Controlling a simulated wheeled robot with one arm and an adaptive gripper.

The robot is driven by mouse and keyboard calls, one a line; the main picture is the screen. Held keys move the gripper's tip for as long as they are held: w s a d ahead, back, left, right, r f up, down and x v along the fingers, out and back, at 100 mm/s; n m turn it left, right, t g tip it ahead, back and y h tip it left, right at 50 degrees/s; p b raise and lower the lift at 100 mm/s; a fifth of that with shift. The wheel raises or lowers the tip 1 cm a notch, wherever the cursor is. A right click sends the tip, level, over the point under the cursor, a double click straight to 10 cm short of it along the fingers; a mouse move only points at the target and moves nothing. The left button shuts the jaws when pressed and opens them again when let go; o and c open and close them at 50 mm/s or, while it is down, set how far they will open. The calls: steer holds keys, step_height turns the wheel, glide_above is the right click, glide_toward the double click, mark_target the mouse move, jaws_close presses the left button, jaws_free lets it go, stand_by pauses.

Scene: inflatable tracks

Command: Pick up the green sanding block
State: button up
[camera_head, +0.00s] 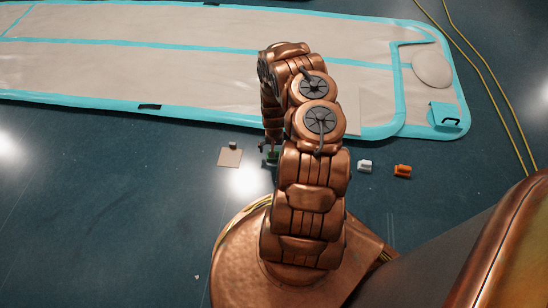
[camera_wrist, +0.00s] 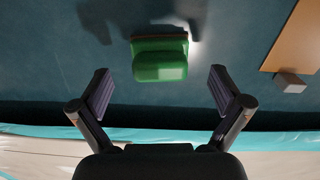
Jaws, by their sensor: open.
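The green sanding block (camera_wrist: 160,58) lies on the dark floor in the upper middle of the wrist view. In the head view only a small part of the block (camera_head: 272,156) shows beside my arm. My gripper (camera_wrist: 160,90) is open, with one finger to the left of the block and one to the right. The fingertips appear apart from the block, and nothing is held between them. In the head view my arm hides most of the gripper.
A tan square sheet (camera_head: 230,157) with a small grey block (camera_head: 233,145) lies left of the gripper. A white object (camera_head: 364,165) and an orange object (camera_head: 402,171) lie to the right. The beige and turquoise inflatable track (camera_head: 180,60) lies behind. Yellow cables (camera_head: 487,70) run at far right.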

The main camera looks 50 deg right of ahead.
step_height(320, 180, down, 3)
steer(key=shift+f+b, duration=0.15)
steer(key=shift+b, duration=0.7)
steer(key=shift+s, duration=0.1)
steer(key=c, duration=1.3)
steer(key=shift+c, duration=0.2)
steer(key=shift+r+p, duration=0.45)
steer(key=shift+r, duration=0.1)
step_height(320, 180, up, 3)
steer(key=shift+r+p, duration=0.1)
steer(key=shift+p, duration=1.1)
steer(key=s+d+p, duration=0.1)
steer(key=s+d, duration=0.2)
steer(key=s, duration=0.1)
steer(key=s+d+p, duration=0.2)
steer(key=s+d, duration=0.1)
steer(key=s, duration=0.1)
steer(key=s+d+r+p, duration=0.1)
steer(key=s+d, duration=0.2)
steer(key=s, duration=0.2)
